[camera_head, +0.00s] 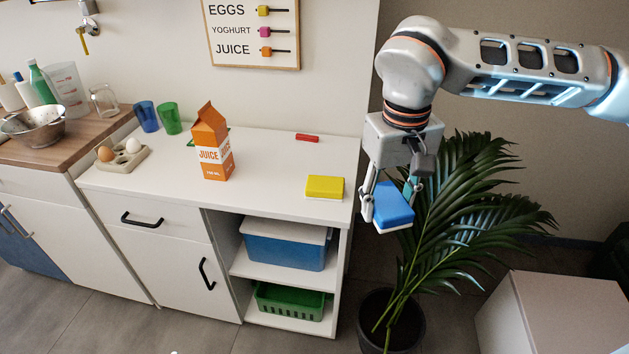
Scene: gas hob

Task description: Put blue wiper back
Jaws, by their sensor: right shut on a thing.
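The blue wiper (394,203) is a blue block with a pale underside. My right gripper (391,206) is shut on it and holds it in the air, tilted, to the right of the white counter's right end. A yellow wiper (325,187) of similar shape lies on the counter (265,186) near its right front corner, a little left of the held blue wiper. My left gripper is not in view.
An orange juice carton (212,143) stands mid-counter, and a red block (307,138) lies behind. A blue box (284,250) and green basket (290,302) sit on shelves below. A potted plant (470,215) stands near my right gripper. The counter's centre is clear.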

